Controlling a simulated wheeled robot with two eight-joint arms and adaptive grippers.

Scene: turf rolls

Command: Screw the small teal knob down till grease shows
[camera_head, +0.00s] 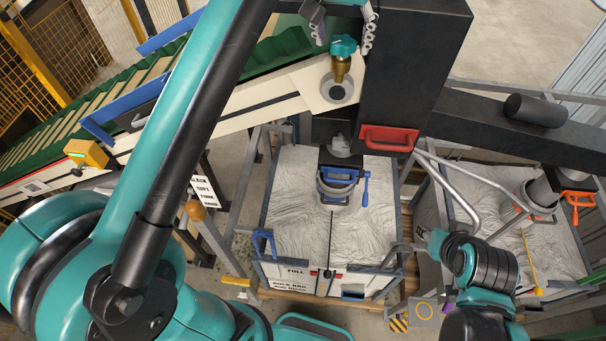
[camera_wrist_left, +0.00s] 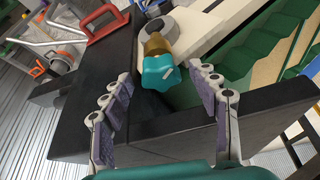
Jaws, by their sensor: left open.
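The small teal knob (camera_head: 343,46) sits on top of a brass cup (camera_head: 341,68), which stands on a round grey seat on the cream conveyor side plate. My left gripper (camera_head: 341,22) is open above the knob, one finger to each side. In the left wrist view the teal knob (camera_wrist_left: 159,72) shows a pale mark on its face and lies ahead, between the spread fingers of the left gripper (camera_wrist_left: 166,92). I see a gap between each finger and the knob. I see no grease around the brass cup (camera_wrist_left: 156,45).
A black housing (camera_head: 408,75) with a red handle (camera_head: 389,138) stands close right of the knob. A green ribbed conveyor belt (camera_head: 95,98) runs left behind my left arm. Filled bulk bags (camera_head: 300,185) stand below. A yellow box (camera_head: 86,153) sits on the conveyor side.

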